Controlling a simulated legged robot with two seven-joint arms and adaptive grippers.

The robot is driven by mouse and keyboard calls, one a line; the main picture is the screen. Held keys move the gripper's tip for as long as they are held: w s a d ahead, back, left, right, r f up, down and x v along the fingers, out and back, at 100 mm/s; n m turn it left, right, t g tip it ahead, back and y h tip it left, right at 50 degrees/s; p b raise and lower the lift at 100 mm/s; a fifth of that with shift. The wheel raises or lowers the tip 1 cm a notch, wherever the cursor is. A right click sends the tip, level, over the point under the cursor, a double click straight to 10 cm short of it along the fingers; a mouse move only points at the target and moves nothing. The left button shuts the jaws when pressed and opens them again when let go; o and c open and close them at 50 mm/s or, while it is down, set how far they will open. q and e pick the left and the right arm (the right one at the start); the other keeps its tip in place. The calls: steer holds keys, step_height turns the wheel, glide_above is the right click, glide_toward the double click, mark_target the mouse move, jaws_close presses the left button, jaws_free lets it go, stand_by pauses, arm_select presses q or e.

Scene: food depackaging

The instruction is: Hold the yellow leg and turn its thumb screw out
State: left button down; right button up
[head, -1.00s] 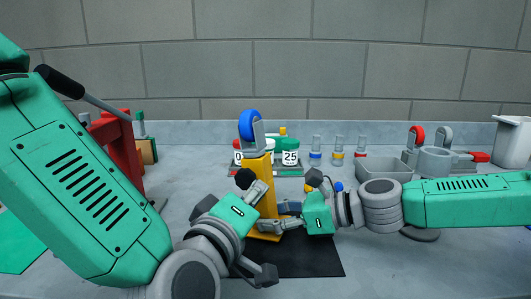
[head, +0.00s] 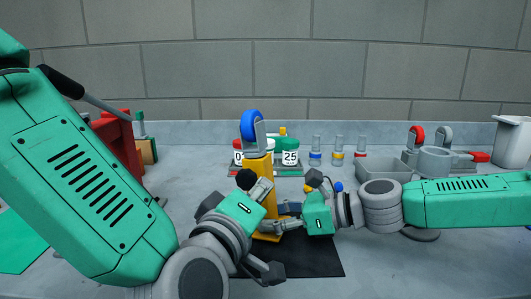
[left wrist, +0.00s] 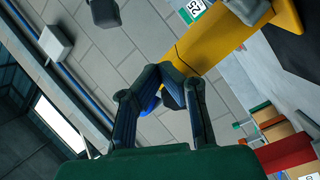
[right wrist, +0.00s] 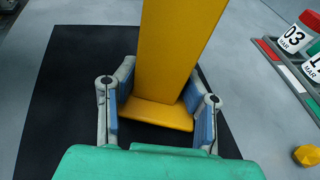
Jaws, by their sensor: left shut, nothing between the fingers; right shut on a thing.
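The yellow leg (head: 259,168) stands upright on a black mat (head: 312,262), with a blue wheel (head: 251,125) in a grey fork on top. My right gripper (head: 283,217) is shut on the leg's lower part; its fingers flank the leg in the right wrist view (right wrist: 158,112). My left gripper (head: 264,186) is shut and empty at the leg's left front side, higher than the right one. In the left wrist view its fingertips (left wrist: 172,78) meet at the yellow leg's edge (left wrist: 222,38).
Behind the leg is a rack with numbered jars (head: 290,157). Small clear bottles (head: 337,148) with coloured bands and a grey bin (head: 383,168) stand at the right rear. A red frame (head: 122,150) stands at the left. Bare table lies beside the mat.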

arm_select(q)
steer(key=v, duration=0.6)
stand_by(0.3)
steer(key=w+d+f+n, duration=0.1)
steer(key=w+n, duration=0.5)
steer(key=shift+d, duration=0.4)
stand_by(0.5)
steer(key=shift+w+a+r, duration=0.1)
steer(key=shift+a+r, duration=0.15)
steer(key=shift+a, duration=0.3)
stand_by(0.9)
steer(key=shift+d+r, duration=0.1)
steer(key=shift+r, duration=0.25)
